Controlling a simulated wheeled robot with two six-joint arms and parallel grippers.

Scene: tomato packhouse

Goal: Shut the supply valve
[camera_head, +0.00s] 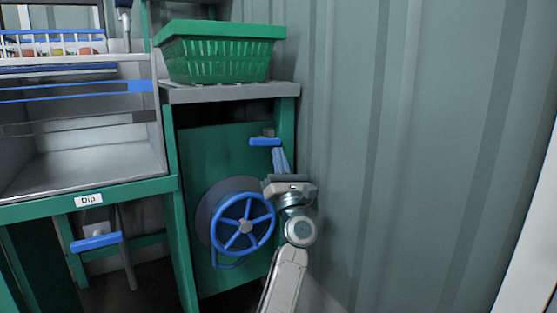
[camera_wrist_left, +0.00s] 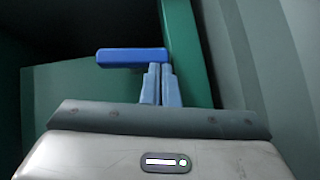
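A blue lever handle (camera_head: 265,141) lies level on a small grey fitting at the upper right of a green panel. It looks like a valve handle; no label shows. In the left wrist view the blue lever (camera_wrist_left: 130,57) reaches left from just above my fingertips. My left gripper (camera_head: 279,158) is just below the lever's right end. Its fingers (camera_wrist_left: 160,82) point at the lever and are together, with nothing seen between them. I cannot tell whether the tips touch the lever. A blue spoked handwheel (camera_head: 244,223) is lower on the panel. My right gripper is not in view.
Another blue lever (camera_head: 96,242) is under the steel basin (camera_head: 90,168) marked "Dip". A green crate (camera_head: 219,62) stands on the grey shelf (camera_head: 228,93) above the panel. A ribbed wall (camera_head: 420,140) closes off the right, near my left arm.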

